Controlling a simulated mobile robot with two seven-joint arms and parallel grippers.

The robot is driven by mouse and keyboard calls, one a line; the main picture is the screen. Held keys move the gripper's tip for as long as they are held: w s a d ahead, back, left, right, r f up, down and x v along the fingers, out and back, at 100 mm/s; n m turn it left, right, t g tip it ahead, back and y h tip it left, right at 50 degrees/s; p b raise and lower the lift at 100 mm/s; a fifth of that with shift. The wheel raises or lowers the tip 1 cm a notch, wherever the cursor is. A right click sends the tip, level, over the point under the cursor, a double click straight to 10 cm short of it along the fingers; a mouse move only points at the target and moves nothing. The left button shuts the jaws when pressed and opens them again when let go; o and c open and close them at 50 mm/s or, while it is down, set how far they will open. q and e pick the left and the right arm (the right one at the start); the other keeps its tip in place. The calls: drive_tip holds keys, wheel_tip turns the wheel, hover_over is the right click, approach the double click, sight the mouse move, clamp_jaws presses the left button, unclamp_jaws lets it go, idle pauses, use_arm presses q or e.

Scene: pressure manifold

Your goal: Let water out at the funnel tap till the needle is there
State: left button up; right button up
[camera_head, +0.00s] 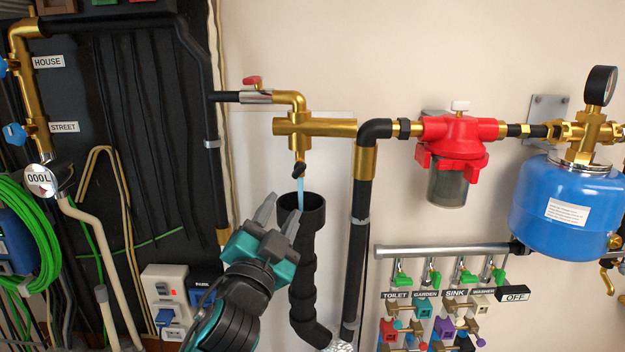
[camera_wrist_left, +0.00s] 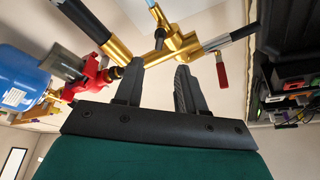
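The funnel tap (camera_head: 299,170), a small dark outlet under a brass fitting (camera_head: 315,127), has a light blue stream of water (camera_head: 300,190) running from it. The stream falls into the black open-topped funnel pipe (camera_head: 315,204). My left gripper (camera_head: 282,212) is open and empty, just left of the funnel mouth and below the tap. The left wrist view shows its two fingers (camera_wrist_left: 158,72) apart, with the brass fitting (camera_wrist_left: 178,42) beyond them. The pressure gauge (camera_head: 601,85) stands above the blue tank; its needle is too small to read. My right gripper is not in view.
A red-handled valve (camera_head: 252,81) sits on the pipe above left. A red filter housing (camera_head: 458,137) and blue tank (camera_head: 567,208) are at the right. Green-handled valves (camera_head: 433,276) hang below. Black pipe (camera_head: 360,230) runs right of the funnel.

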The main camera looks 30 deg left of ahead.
sight(298, 173)
use_arm(q)
drive_tip(key=x, duration=1.2)
drive_tip(key=shift+c, duration=0.3)
clamp_jaws()
